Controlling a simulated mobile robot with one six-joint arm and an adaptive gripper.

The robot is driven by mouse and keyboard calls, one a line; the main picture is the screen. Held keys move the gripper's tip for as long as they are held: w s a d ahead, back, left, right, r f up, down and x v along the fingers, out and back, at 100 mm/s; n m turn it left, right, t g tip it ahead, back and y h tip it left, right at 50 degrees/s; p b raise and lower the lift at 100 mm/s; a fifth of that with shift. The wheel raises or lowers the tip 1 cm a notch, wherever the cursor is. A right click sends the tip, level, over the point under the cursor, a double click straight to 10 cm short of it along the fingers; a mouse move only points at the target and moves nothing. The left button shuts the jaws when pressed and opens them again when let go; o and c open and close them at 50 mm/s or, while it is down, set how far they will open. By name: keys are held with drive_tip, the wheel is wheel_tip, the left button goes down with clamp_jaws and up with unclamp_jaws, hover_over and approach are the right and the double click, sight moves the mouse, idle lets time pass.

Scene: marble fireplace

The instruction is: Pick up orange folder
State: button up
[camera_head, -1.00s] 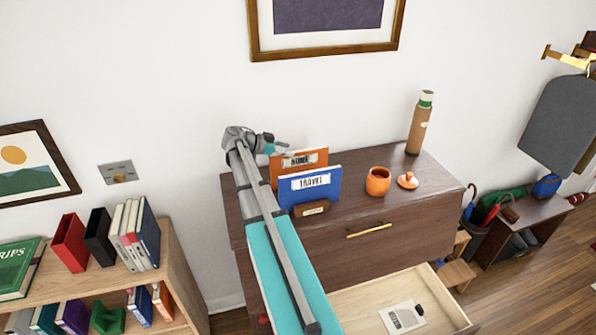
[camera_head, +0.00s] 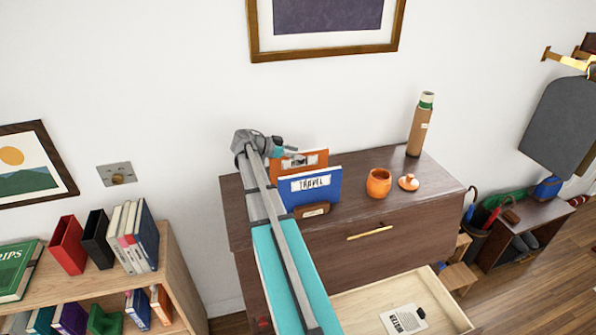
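The orange folder (camera_head: 318,158) stands upright on top of the dark wooden dresser (camera_head: 355,208), behind a blue folder (camera_head: 318,187) labelled TRAVEL. Both stand in a small brown holder (camera_head: 313,210). The blue folder hides most of the orange one, and its label is partly covered by my arm's end. My gripper (camera_head: 290,150) is at the upper left of the orange folder, overlapping its top-left part in the picture. The fingers are too small and partly hidden, so I cannot tell whether they are open or touching the folder.
An orange jar (camera_head: 379,183), its lid (camera_head: 408,182) and a brown bottle (camera_head: 420,125) stand to the right on the dresser. The lower drawer (camera_head: 450,300) is open, with a white labelled item (camera_head: 403,319) inside. A bookshelf (camera_head: 172,262) stands at left.

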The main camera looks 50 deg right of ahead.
clamp_jaws()
drive_tip(key=shift+r, duration=0.1)
idle(0.3)
